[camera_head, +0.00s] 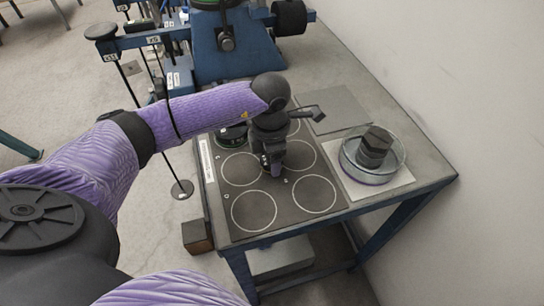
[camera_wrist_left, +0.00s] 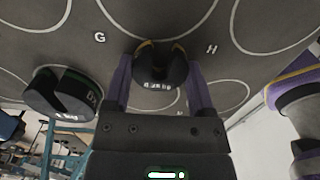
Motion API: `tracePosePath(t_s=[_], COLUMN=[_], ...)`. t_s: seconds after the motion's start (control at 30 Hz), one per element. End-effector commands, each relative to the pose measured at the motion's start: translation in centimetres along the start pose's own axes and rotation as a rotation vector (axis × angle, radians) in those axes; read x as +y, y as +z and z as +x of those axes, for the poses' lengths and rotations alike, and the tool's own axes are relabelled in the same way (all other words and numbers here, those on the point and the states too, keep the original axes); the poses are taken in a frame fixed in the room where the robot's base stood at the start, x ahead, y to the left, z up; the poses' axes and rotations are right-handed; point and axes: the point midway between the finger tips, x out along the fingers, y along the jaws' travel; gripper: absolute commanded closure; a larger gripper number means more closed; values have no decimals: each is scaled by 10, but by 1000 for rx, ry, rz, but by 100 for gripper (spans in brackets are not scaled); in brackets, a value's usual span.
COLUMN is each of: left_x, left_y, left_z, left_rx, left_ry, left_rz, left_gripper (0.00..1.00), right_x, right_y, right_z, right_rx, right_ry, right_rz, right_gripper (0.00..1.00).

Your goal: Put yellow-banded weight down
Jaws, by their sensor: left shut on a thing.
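The yellow-banded weight (camera_wrist_left: 152,68) is a small dark slotted disc with a thin yellow edge and a white mass label. My left gripper (camera_wrist_left: 160,76) is shut on it, with one purple finger on each side. In the head view my left gripper (camera_head: 273,170) points down over the dark board (camera_head: 241,231) with white circles, and it hides the weight there. The weight is close to the board between the letters G and H. I cannot tell whether it touches the surface. My right gripper is not in view.
A green-banded slotted weight (camera_wrist_left: 62,95) sits on the board, also in the head view (camera_head: 231,136). A blue lever frame (camera_head: 215,48) stands behind. The board's near circles are empty.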

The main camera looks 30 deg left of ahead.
Motion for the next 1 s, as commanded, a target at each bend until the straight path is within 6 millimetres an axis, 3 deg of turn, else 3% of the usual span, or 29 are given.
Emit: tracePosePath(t_s=[0.3,0.33,0.43,0.73,1.0], left_x=[0,0,0,0,1], left_y=[0,0,0,1,1], left_z=[4,3,2,-7,-82], left_rx=[-1,-1,-1,-3,-5], left_ry=[1,1,1,3,5], left_rz=[0,0,0,0,1], left_gripper=[100,23,2,0,0], right_x=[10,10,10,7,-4], right_y=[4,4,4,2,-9], right_z=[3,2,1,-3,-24], right_rx=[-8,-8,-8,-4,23], right_ry=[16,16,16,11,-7], right_rz=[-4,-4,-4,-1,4], right_gripper=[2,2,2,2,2])
